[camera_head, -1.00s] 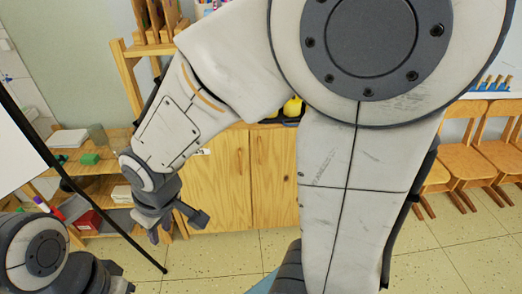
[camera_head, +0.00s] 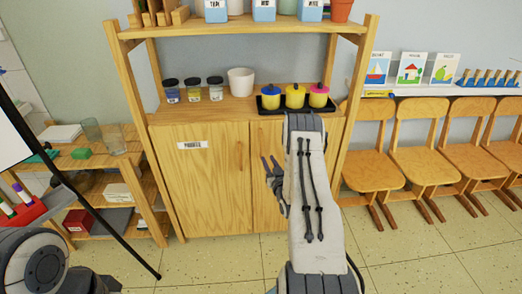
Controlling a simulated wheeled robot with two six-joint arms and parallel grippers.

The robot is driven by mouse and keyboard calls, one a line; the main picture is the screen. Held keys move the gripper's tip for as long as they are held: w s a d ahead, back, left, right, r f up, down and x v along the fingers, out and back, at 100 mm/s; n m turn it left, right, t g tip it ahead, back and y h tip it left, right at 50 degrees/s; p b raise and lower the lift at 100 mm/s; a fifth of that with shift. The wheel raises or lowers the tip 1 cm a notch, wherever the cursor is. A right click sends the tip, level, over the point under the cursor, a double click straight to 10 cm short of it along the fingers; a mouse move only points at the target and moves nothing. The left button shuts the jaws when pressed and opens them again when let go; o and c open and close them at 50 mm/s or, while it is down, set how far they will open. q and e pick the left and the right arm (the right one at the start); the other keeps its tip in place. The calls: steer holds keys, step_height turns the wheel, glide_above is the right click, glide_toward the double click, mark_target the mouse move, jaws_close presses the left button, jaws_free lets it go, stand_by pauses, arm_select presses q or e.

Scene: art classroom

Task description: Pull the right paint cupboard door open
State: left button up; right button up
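The paint cupboard is a pale wooden unit with two doors below a shelf. Its right door (camera_head: 264,217) looks shut, and my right arm hides much of it. The left door (camera_head: 205,190) is also shut and has a white label near its top. My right gripper (camera_head: 271,166) appears in front of the right door, near the seam between the doors. Its two dark fingers are apart with nothing between them. I cannot tell whether it touches the door.
Jars (camera_head: 193,90), a white pot (camera_head: 241,82) and a black tray (camera_head: 268,112) of coloured pots stand on the cupboard. Wooden chairs (camera_head: 402,165) line the right. A low shelf (camera_head: 108,158) and an easel leg (camera_head: 100,231) are at the left. Floor in front is clear.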

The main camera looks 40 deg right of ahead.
mark_target(261, 146)
steer(key=x, duration=1)
steer(key=shift+w, duration=0.1)
jaws_close()
stand_by(1.2)
